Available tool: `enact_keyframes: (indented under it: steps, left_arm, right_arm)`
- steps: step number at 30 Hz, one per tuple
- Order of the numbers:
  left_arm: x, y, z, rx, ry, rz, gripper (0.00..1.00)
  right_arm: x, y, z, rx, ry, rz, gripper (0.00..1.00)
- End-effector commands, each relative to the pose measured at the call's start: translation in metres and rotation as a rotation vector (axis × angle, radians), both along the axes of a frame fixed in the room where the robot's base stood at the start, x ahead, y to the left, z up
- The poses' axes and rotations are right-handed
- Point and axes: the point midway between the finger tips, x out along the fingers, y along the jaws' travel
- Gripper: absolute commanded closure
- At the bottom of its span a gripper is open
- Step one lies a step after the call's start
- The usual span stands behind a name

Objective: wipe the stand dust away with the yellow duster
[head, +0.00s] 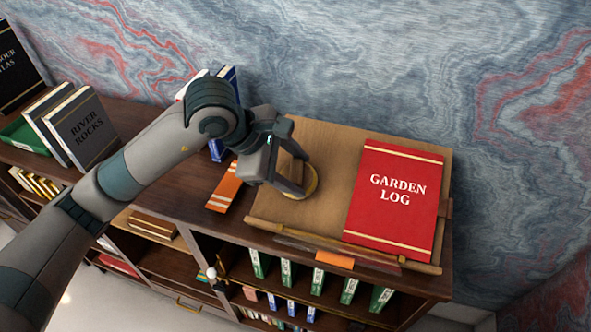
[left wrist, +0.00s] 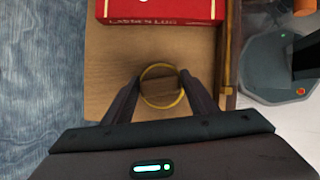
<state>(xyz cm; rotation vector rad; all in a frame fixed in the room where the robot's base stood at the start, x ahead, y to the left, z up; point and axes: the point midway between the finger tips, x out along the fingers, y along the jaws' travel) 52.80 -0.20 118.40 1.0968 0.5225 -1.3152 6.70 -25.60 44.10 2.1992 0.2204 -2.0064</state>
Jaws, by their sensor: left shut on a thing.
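The wooden stand (head: 325,150) is a tan slanted board with a front ledge, on top of the dark shelf; its bare wood also shows in the left wrist view (left wrist: 115,60). My left gripper (head: 298,186) is shut on the yellow duster (head: 313,182), over the left part of the board. In the left wrist view the duster (left wrist: 162,104) shows as a round yellow rim between the fingers. I cannot tell whether it touches the board. A red GARDEN LOG book (head: 397,196) lies on the stand's right part. I cannot make out dust. My right gripper is out of view.
An orange book (head: 226,187) lies left of the stand. Blue books (head: 219,150) stand behind my left arm. A RIVER ROCKS book (head: 83,127) leans in a green holder (head: 24,136) at far left. A marbled wall (head: 400,70) rises behind.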

Motion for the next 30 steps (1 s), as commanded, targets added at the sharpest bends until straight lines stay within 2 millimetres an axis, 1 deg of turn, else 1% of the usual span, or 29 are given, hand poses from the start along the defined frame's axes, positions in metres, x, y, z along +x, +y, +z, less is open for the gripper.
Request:
enact_keyframes:
  steps: [8,11,24,30]
  left_arm:
    - [0.001,0.0,-0.002,0.0,0.0,0.0,0.66]
    - [0.002,0.003,-0.003,0.0,-0.001,0.0,0.66]
    - [0.011,0.032,-0.002,0.0,-0.001,0.002,0.66]
    - [0.013,0.038,0.0,0.0,-0.001,0.0,0.66]
  right_arm:
    - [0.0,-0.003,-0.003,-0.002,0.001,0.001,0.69]
    - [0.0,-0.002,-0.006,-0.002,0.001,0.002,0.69]
    - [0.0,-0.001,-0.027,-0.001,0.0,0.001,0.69]
    - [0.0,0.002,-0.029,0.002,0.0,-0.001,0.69]
